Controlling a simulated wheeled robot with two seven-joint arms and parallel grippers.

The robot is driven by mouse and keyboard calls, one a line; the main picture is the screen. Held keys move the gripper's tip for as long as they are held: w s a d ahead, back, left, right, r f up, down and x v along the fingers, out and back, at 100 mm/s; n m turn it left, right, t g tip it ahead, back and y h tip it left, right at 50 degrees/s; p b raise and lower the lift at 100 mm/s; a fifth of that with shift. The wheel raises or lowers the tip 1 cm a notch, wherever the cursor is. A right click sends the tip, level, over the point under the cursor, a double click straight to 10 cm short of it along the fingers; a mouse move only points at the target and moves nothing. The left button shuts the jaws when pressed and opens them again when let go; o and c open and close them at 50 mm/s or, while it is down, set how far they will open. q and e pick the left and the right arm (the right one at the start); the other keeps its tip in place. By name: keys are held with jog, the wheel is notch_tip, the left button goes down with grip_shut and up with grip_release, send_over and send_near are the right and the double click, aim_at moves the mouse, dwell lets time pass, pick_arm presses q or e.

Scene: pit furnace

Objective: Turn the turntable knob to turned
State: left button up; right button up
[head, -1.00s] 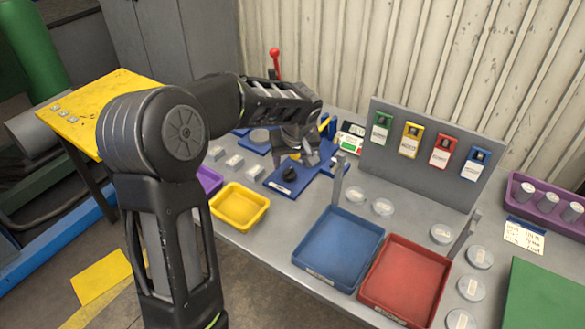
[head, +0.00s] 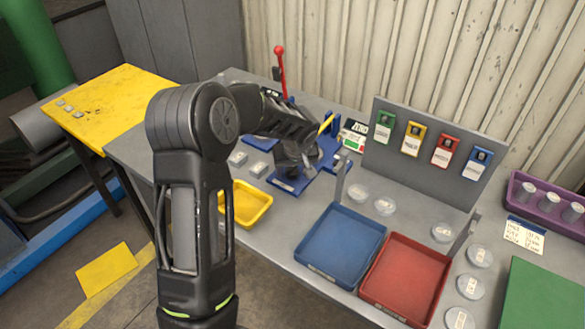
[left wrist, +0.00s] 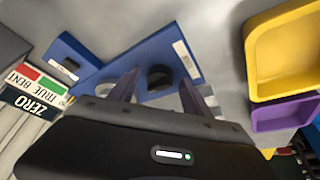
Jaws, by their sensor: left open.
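The black turntable knob (left wrist: 159,77) sits on a blue plate (left wrist: 150,55) with a white label, seen in the left wrist view. My left gripper (left wrist: 157,88) is open, with one finger to each side of the knob in that picture. I cannot tell whether the fingers touch it. In the head view my left gripper (head: 294,165) is low over the blue plate (head: 283,187) and hides most of the knob. My right gripper is not in view.
A yellow tray (head: 247,206) is left of the plate; a blue tray (head: 340,243) and a red tray (head: 408,279) are to the right. A red-knobbed lever (head: 280,62) stands behind the arm. A grey panel (head: 425,179) with coloured tags stands at the back.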

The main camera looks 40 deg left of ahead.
pick_arm(q)
grip_shut()
dwell(0.5)
